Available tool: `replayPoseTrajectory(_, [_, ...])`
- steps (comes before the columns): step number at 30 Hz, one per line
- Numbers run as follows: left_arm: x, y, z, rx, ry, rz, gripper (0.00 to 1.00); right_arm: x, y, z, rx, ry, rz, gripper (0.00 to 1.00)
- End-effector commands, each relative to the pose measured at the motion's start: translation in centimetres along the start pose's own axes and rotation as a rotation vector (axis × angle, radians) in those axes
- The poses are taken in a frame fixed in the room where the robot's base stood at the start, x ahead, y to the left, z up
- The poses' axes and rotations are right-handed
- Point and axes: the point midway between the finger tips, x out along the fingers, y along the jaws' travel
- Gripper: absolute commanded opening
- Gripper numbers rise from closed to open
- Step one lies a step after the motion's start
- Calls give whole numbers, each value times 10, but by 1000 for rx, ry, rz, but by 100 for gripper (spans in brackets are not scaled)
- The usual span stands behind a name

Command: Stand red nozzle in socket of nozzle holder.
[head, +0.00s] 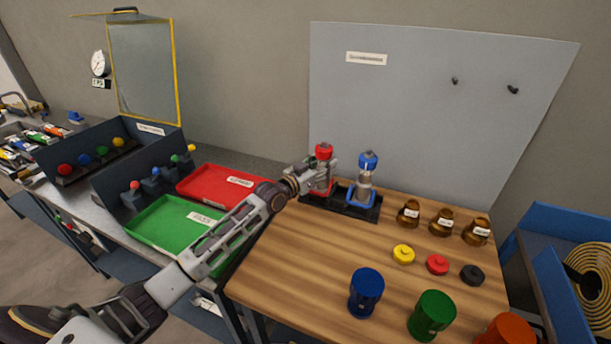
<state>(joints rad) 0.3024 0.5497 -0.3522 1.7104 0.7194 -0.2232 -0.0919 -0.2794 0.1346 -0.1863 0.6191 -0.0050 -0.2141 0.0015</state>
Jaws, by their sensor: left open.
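The red nozzle (323,151), with a red cap and a red lower part, is upright at the left end of the black nozzle holder (355,210). A similar blue nozzle (367,161) stands in the right part of the holder. My left gripper (327,172) is open at the red nozzle's grey middle and hides part of it. I cannot tell whether the fingers touch it, or how deep its foot sits in the socket. My right gripper is not in view.
The holder stands at the back left of the wooden table (310,255). Bronze pots (441,222), yellow, red and black discs (437,264), and blue, green and orange cups (432,315) stand to its right and front. Red (235,187) and green (165,222) trays lie left.

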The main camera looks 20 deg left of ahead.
Motion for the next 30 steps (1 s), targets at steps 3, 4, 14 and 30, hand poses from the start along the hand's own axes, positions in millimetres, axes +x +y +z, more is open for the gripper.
replayPoseTrajectory(3, [-6,0,-1,0,-1,0,50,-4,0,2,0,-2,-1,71])
replayPoseTrajectory(4, [-8,0,0,0,-1,-1,50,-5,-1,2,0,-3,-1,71])
replayPoseTrajectory(14, [-33,0,0,1,-3,0,50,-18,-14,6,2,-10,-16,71])
replayPoseTrajectory(30, [-73,0,0,1,-3,-1,50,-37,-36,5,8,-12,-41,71])
